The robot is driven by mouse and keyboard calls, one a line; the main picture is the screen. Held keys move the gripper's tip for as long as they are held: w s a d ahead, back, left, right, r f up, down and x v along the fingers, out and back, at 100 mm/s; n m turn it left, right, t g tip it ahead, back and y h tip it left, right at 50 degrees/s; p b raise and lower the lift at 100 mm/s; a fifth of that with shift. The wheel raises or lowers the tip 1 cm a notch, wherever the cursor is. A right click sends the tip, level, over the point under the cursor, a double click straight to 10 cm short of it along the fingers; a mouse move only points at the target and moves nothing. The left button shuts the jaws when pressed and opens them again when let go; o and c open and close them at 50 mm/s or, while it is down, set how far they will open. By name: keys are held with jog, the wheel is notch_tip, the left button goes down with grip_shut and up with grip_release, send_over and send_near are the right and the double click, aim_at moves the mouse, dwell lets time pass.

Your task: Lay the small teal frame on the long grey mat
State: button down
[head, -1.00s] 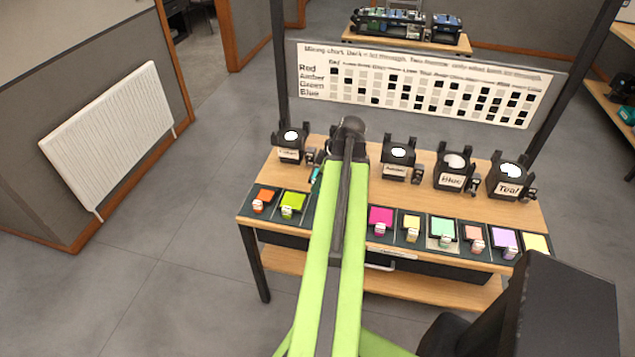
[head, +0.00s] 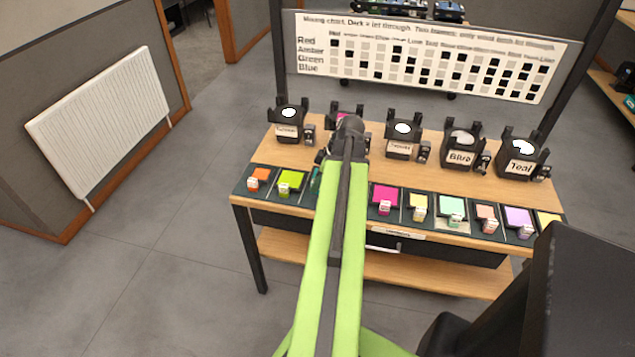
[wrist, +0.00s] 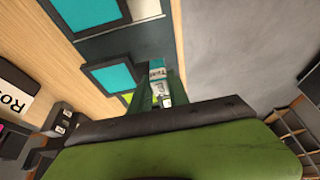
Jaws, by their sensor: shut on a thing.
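The small teal frame (wrist: 112,77) is a teal square with a dark border and a white label tab (wrist: 158,88). My gripper (wrist: 160,95) is shut on it at the tab. In the wrist view the frame hangs over the long dark grey mat (wrist: 152,42); I cannot tell whether it touches. In the head view only a teal sliver (head: 316,181) shows beside my arm, between the lime and magenta frames. The mat (head: 303,196) runs along the bench's front edge. My arm hides its middle and most of my gripper.
Another teal-blue frame (wrist: 88,12) lies on the mat. A lime frame (head: 290,181) and an orange one (head: 258,178) lie left; a magenta frame (head: 383,197) and several others lie right. Black lamp stands (head: 403,140) line the back, below the chart board (head: 420,60).

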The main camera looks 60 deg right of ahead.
jog(key=shift+f+b, duration=0.4)
jog(key=shift+f, duration=0.45)
jog(key=shift+f+b, duration=1.45)
jog(key=c, duration=1.2)
grip_release()
jog(key=shift+r, duration=0.1)
jog(key=shift+o, duration=0.2)
jog(key=shift+r, duration=0.1)
jog(key=p+v, duration=1.6)
jog(key=v, duration=0.1)
jog(key=shift+r, duration=0.2)
notch_tip(320, 180, up, 7)
jog(key=p, duration=0.7)
